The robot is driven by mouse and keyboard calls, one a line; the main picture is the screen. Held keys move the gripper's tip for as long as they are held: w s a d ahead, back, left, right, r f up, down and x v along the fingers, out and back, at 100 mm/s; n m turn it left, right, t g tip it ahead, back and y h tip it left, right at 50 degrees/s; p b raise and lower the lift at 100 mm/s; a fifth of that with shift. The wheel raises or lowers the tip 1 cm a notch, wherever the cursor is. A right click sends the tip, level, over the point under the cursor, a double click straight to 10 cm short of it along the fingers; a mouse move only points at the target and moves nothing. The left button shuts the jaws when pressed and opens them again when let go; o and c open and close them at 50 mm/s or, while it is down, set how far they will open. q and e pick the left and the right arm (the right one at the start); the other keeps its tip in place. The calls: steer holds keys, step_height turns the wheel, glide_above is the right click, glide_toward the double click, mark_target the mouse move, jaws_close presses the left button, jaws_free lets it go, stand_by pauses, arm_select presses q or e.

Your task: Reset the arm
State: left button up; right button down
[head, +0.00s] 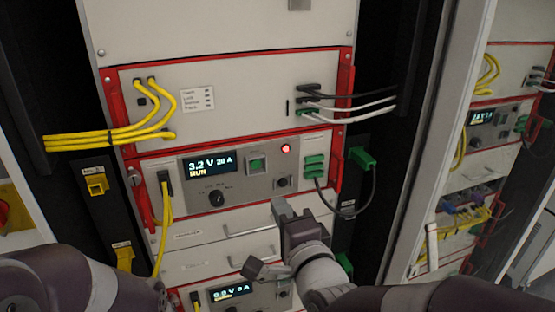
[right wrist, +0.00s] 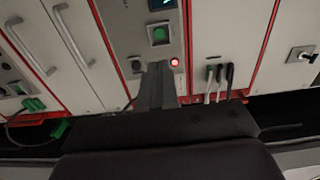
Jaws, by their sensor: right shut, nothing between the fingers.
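My right gripper (head: 284,208) is in the lower middle of the head view, in front of the cycler rack, just below the upper display panel. Its fingers are together and hold nothing. I cannot tell whether the fingertips touch the panel. My left arm (head: 70,285) shows only as a dark link at the lower left of the head view; its gripper is not visible.
The upper display (head: 210,166) reads about 3.2 V. Yellow cables (head: 105,138) run at the left, black and white cables (head: 350,103) at the right. A green plug (head: 362,158) hangs beside the rack. A drawer handle (head: 250,230) and a lower display (head: 232,291) are near my right gripper.

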steer(key=s+d+f+n+g+h+b, duration=0.1)
steer(key=s+f+n+g, duration=0.25)
steer(key=f+n, duration=0.35)
steer(key=s+d+f+n+g+h+b, duration=0.15)
steer(key=f+n+g, duration=0.3)
steer(key=f, duration=0.45)
steer(key=s+d+f+n+g+h+b, duration=0.3)
steer(key=s+d+f+g, duration=0.4)
steer(key=d+f, duration=0.5)
steer(key=shift+s+d+f+g+b, duration=0.3)
steer(key=shift+s+d+g+b, duration=0.1)
steer(key=shift+s+d, duration=0.6)
steer(key=shift+s, duration=0.1)
